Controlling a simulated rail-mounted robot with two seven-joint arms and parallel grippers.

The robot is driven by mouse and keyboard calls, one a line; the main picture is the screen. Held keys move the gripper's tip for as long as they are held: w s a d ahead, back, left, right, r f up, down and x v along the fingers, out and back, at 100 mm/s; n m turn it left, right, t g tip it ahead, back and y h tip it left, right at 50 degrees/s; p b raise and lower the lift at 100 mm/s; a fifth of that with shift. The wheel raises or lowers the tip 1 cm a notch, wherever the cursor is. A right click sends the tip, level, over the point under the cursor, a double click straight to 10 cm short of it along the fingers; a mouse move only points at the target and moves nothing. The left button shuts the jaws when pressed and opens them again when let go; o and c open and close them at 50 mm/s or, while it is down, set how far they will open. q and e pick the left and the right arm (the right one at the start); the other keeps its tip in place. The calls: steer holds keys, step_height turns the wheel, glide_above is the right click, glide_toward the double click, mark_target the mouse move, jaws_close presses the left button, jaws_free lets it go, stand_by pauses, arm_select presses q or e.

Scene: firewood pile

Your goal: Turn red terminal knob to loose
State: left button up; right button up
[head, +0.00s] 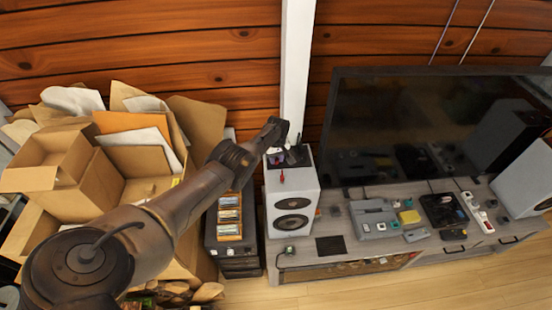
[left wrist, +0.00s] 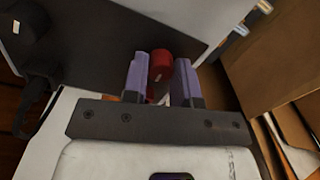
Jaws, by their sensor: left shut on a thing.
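The red terminal knob (left wrist: 161,64) shows in the left wrist view, between the two purple-grey fingers of my left gripper (left wrist: 161,72). The gripper is shut on the knob, whose lower part is partly hidden. A dark panel (left wrist: 95,42) lies behind it, with a black knob (left wrist: 22,32) at the upper left. In the head view my left gripper (head: 291,156) is at the top of the white speaker (head: 303,183). The knob it holds is not clear there. My right gripper is not in view.
A small red thing (head: 282,176) shows on the speaker's upper front. Cardboard boxes (head: 62,160) are piled at the left, beside a black cabinet (head: 240,262). A television (head: 420,125) and a low media bench (head: 350,262) with several devices stand to the right.

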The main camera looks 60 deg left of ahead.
mark_target(277, 159)
arm_select(q)
steer(key=shift+r, duration=0.1)
stand_by(0.4)
steer(key=o, duration=0.9)
steer(key=shift+r+p, duration=0.45)
steer(key=shift+w+r+p, duration=0.15)
steer(key=shift+r+p, duration=2.05)
steer(key=shift+r, duration=1)
steer(key=shift+w+r+p, duration=0.1)
steer(key=shift+r+p, duration=2.05)
steer(key=shift+r, duration=1.05)
